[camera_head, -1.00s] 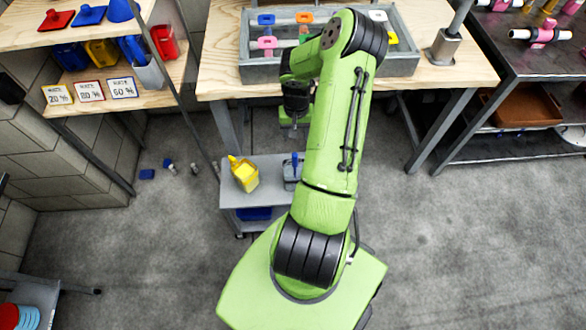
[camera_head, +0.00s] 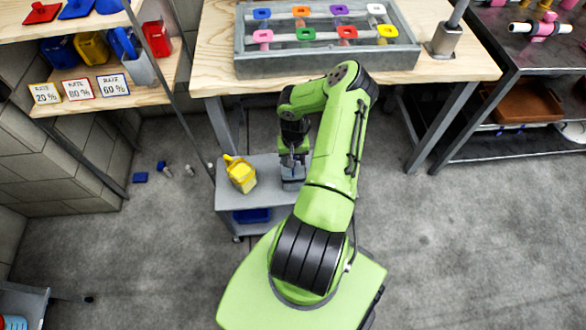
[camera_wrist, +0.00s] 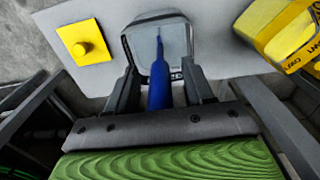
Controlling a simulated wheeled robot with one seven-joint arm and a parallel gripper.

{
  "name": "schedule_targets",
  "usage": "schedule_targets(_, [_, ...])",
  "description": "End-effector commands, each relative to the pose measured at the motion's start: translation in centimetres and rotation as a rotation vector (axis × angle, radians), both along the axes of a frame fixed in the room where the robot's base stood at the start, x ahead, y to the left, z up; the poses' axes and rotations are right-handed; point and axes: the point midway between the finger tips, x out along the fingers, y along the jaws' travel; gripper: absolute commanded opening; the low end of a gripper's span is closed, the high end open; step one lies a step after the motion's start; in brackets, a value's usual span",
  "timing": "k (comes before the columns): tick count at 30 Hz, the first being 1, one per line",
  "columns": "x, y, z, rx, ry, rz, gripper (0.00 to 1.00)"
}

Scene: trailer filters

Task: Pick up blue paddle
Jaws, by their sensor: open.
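The blue paddle (camera_wrist: 159,80) stands in a grey, clear-looking container (camera_wrist: 140,40) in the wrist view. Its blue handle points toward my gripper and lies between the two open fingers (camera_wrist: 160,85). I cannot tell whether either finger touches it. In the head view my gripper (camera_head: 292,157) points down at the container (camera_head: 293,182) on a small grey cart (camera_head: 233,205). The gripper hides the paddle there.
A yellow container (camera_head: 241,175) stands on the cart beside the grey one; it also shows in the wrist view (camera_wrist: 290,35). A yellow square with a knob (camera_wrist: 83,42) lies nearby. The workbench (camera_head: 215,70) with a grey tray (camera_head: 330,63) stands behind. Small blue items (camera_head: 140,178) lie on the floor.

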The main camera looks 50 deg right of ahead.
Motion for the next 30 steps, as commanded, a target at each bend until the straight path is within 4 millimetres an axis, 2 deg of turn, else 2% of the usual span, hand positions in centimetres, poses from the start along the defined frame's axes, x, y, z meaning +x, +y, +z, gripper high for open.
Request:
schedule_targets(2, [0.0,0.0,0.1,0.0,0.0,0.0,0.51])
schedule_targets(12, [0.0,0.0,0.1,0.0,0.0,0.0,0.0])
schedule_targets(21, [0.0,0.0,0.6,-0.002,-0.001,0.0,0.0])
schedule_targets(23, [0.1,-0.1,1.7,-0.004,-0.002,0.0,0.0])
schedule_targets(30, [0.0,-0.1,7.8,-0.004,0.0,0.0,0.0])
